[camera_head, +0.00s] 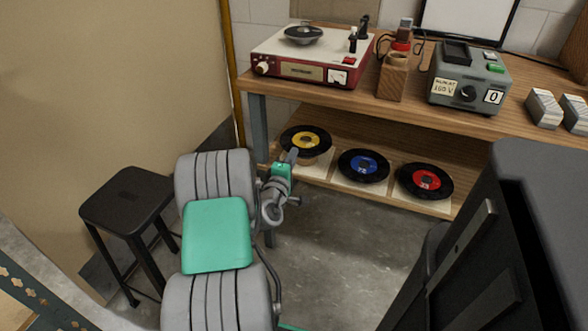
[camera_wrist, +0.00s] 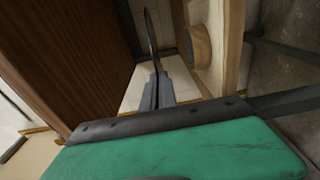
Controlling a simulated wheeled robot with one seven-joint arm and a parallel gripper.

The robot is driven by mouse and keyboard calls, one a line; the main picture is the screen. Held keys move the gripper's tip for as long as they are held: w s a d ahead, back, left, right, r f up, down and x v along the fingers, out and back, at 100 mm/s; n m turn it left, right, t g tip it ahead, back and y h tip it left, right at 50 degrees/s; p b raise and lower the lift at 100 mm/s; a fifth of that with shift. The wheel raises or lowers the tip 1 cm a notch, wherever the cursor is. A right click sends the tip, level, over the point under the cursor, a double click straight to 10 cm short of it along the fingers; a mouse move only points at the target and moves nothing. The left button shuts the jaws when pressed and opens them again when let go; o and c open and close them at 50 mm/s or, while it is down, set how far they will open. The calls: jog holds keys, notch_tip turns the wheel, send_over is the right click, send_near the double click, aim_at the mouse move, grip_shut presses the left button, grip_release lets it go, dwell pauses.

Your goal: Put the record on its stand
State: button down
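The record with a yellow label (camera_head: 306,140) is black and sits above the lower shelf at its left end. In the wrist view this record (camera_wrist: 151,32) shows edge-on as a thin dark disc between my fingertips. My gripper (camera_head: 291,156) is at its near edge and appears shut on it; the wrist view shows the closed fingers (camera_wrist: 156,88). A round wooden stand (camera_head: 308,160) shows partly below the record. In the wrist view the stand (camera_wrist: 201,47) is beside the record, with a gap between them.
A blue-label record (camera_head: 363,166) and a red-label record (camera_head: 425,181) lie to the right on the lower shelf (camera_head: 436,207). The workbench top (camera_head: 420,103) overhangs them, carrying a turntable (camera_head: 312,56) and a grey meter box (camera_head: 468,78). A black stool (camera_head: 127,199) stands left of my arm.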

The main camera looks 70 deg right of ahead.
aim_at(294, 173)
jog(key=shift+w+d+f+b, duration=0.1)
jog(key=shift+d+f+b, duration=0.35)
jog(key=shift+f, duration=0.55)
jog(key=shift+w+d+f+b, duration=0.1)
jog(key=shift+d+f+b, duration=0.3)
jog(key=shift+f, duration=0.55)
jog(key=shift+d+f+b, duration=0.35)
jog(key=shift+d+f, duration=0.1)
jog(key=shift+f, duration=0.55)
jog(key=shift+f, duration=0.2)
jog(key=c, duration=1.7)
grip_release()
